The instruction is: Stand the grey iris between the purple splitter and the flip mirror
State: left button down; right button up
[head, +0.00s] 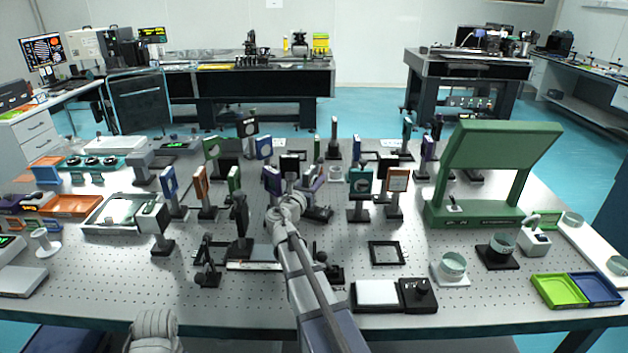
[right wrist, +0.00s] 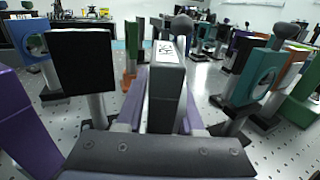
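My right gripper (head: 291,192) is over the middle of the table. In the right wrist view its fingers (right wrist: 163,118) close on an upright grey block with a small label, seen edge-on, which looks like the grey iris (right wrist: 168,85). A dark ball on a stem shows just beyond it. A purple plate (right wrist: 18,125), perhaps the purple splitter, is close on the left. A black square plate on a post (right wrist: 82,62) stands between the purple plate and the held block; I cannot tell if it is the flip mirror. The held part's foot is hidden.
Many post-mounted optics crowd the table, including a teal mount (right wrist: 258,78) and an orange mount (head: 397,182). A green stand (head: 480,211) is at the right. A black square frame (head: 386,253) lies in front. Bare perforated tabletop (head: 100,285) shows front left.

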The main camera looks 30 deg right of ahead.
jog(key=o, duration=0.3)
jog(key=shift+o, duration=0.2)
jog(key=v, duration=0.8)
